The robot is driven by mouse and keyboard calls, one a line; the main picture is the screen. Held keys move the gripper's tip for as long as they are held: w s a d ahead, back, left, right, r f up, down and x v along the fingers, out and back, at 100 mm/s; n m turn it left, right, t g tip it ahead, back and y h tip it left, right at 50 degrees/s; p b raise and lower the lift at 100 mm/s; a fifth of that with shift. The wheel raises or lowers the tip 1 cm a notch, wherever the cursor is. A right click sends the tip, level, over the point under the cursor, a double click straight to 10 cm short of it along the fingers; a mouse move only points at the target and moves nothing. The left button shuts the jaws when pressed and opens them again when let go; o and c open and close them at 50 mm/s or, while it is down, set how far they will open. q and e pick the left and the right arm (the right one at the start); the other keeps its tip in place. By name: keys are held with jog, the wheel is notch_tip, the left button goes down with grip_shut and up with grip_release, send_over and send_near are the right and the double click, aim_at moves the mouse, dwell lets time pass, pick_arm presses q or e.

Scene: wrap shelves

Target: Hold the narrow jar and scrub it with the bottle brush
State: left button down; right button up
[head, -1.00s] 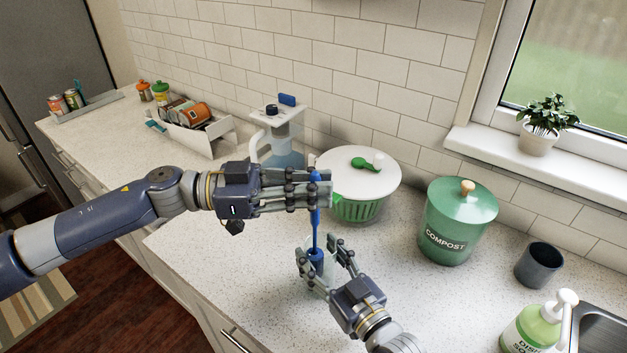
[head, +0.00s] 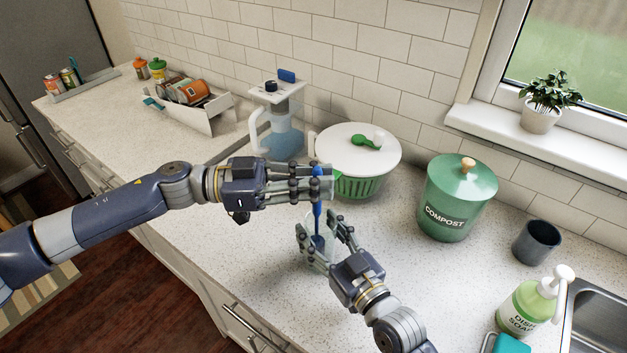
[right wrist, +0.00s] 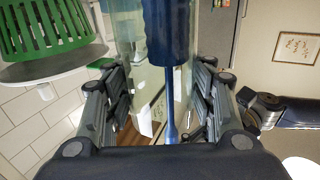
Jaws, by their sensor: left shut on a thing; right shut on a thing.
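The narrow jar (head: 309,222) is clear and stands roughly upright between the fingers of my right gripper (head: 325,232), which is shut on it. The blue bottle brush (head: 318,208) reaches down into the jar. My left gripper (head: 322,183) is above the jar, shut on the brush's handle. In the right wrist view the clear jar wall (right wrist: 126,25) lies between the fingers of my right gripper (right wrist: 155,75), and the thick blue part of the brush (right wrist: 167,30) shows inside. The jar's bottom is partly hidden by the fingers.
A white-lidded green salad spinner (head: 345,150) stands close behind the grippers. A water pitcher-like container (head: 282,140) is left of it. A green compost bin (head: 456,200), dark cup (head: 536,242) and soap bottle (head: 525,305) are at right. The counter right of the grippers is clear.

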pick_arm(q)
jog(key=shift+w+d, duration=0.25)
jog(key=shift+d, duration=0.2)
notch_tip(320, 180, up, 17)
jog(key=shift+r, duration=0.15)
dwell(1.1)
dwell(0.7)
pick_arm(e)
jog(key=o, duration=1.3)
jog(key=v, duration=1.2)
